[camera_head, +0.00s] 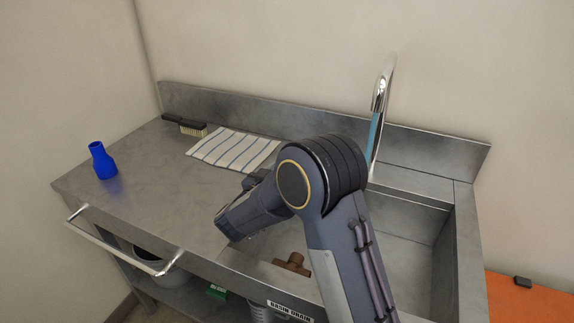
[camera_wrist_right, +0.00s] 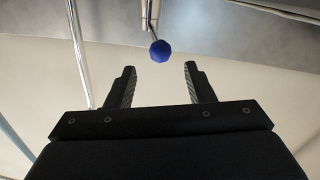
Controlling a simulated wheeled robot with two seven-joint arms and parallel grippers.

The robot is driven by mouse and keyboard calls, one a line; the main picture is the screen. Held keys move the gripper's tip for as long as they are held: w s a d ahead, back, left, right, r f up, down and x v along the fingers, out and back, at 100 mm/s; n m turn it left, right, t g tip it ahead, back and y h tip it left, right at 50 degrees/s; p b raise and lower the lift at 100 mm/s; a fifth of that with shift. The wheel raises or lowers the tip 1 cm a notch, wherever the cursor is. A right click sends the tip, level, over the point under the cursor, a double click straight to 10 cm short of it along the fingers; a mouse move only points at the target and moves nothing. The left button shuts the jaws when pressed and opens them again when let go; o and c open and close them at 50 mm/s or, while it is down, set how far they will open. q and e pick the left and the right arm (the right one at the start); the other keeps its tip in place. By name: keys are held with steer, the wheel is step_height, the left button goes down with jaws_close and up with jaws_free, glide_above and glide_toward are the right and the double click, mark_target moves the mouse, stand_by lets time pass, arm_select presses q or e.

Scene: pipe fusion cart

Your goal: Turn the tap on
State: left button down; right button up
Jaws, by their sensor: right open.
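The tap is a tall chrome gooseneck (camera_head: 386,85) at the back of the sink. A light blue strip (camera_head: 374,134) hangs below its spout; I cannot tell for sure whether it is running water. In the right wrist view, a blue round knob (camera_wrist_right: 160,51) sits on a thin chrome stem, and a chrome pipe (camera_wrist_right: 79,45) rises to its left. My right gripper (camera_wrist_right: 160,67) is open, with the knob ahead of the gap between its fingertips and not gripped. In the head view my right arm hides the gripper and the knob. My left gripper is not in view.
The steel counter (camera_head: 150,185) holds a blue bottle-shaped fitting (camera_head: 103,162), a brush (camera_head: 190,127) and a striped cloth (camera_head: 233,149). A brown pipe fitting (camera_head: 293,264) lies in the sink. A rail (camera_head: 120,252) runs along the front. An orange surface (camera_head: 525,302) is at right.

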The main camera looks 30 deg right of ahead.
steer(key=shift+c, duration=0.2)
steer(key=shift+d, duration=0.15)
steer(key=shift+c, duration=1.3)
steer(key=d+r+n+t, duration=0.1)
steer(key=d, duration=0.1)
steer(key=w+d+r+n+t+y, duration=0.1)
steer(key=d+r+n+t, duration=0.1)
steer(key=d, duration=0.1)
steer(key=w+d+r+n+t+y, duration=0.1)
steer(key=d+t, duration=0.1)
steer(key=shift+d+r+n, duration=0.15)
steer(key=shift+r+n, duration=0.25)
jaws_close()
steer(key=s+d+r+n+t+y, duration=0.2)
steer(key=d+r+n+t+y, duration=0.25)
steer(key=n+y, duration=0.35)
steer(key=s+a+f+n+g+y+p, duration=0.1)
steer(key=s+f+n+g+y, duration=0.2)
steer(key=s+n, duration=0.45)
steer(key=s+a+f+n+g+y+p, duration=0.1)
steer(key=s+f+n+g+y, duration=0.15)
steer(key=s+n+y, duration=0.5)
steer(key=w+a+f+n+h, duration=0.1)
steer(key=w+a+f+h, duration=0.1)
steer(key=w, duration=1.3)
steer(key=shift+a+f+t, duration=0.4)
steer(key=shift+f, duration=0.1)
